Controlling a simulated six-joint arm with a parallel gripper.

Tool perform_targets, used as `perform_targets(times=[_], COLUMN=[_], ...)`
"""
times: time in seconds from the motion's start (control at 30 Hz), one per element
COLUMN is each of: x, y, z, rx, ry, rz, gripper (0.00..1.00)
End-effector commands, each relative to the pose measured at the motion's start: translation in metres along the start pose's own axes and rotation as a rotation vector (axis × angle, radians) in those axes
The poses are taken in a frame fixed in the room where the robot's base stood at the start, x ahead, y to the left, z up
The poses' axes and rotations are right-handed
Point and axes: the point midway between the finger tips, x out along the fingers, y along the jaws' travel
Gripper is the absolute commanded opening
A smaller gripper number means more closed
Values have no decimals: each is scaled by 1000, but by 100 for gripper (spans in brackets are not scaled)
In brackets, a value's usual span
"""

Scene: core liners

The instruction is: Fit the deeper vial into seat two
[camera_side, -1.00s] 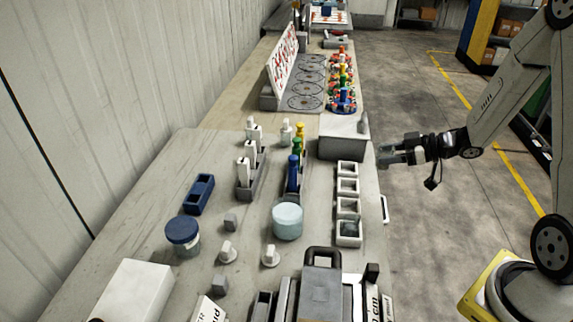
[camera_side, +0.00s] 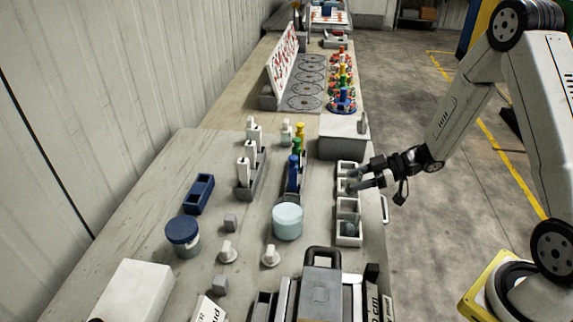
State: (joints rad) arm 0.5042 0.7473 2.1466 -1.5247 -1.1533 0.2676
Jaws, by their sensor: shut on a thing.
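My gripper (camera_side: 358,177) is at the right side of the bench, over the row of pale square seats (camera_side: 347,199). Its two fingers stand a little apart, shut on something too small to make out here. The fingers lie over the second seat from the back and partly hide it. Whether the held thing touches a seat cannot be told. I cannot tell which thing is the deeper vial.
A rack of white upright pieces (camera_side: 243,168) and one with blue, green and yellow pieces (camera_side: 294,162) stand left of the seats. A pale round jar (camera_side: 287,222) stands nearer. A grey block (camera_side: 340,146) is just behind the seats.

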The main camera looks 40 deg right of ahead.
Motion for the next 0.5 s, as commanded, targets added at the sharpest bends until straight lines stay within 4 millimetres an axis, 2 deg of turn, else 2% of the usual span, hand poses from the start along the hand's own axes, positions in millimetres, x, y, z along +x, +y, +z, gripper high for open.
perform_targets(times=[0.2, 0.5], x=[9, 12], y=[-1, 0], z=[21, 29], rx=[4, 1], ry=[0, 0], rz=[-1, 1], gripper=[0, 0])
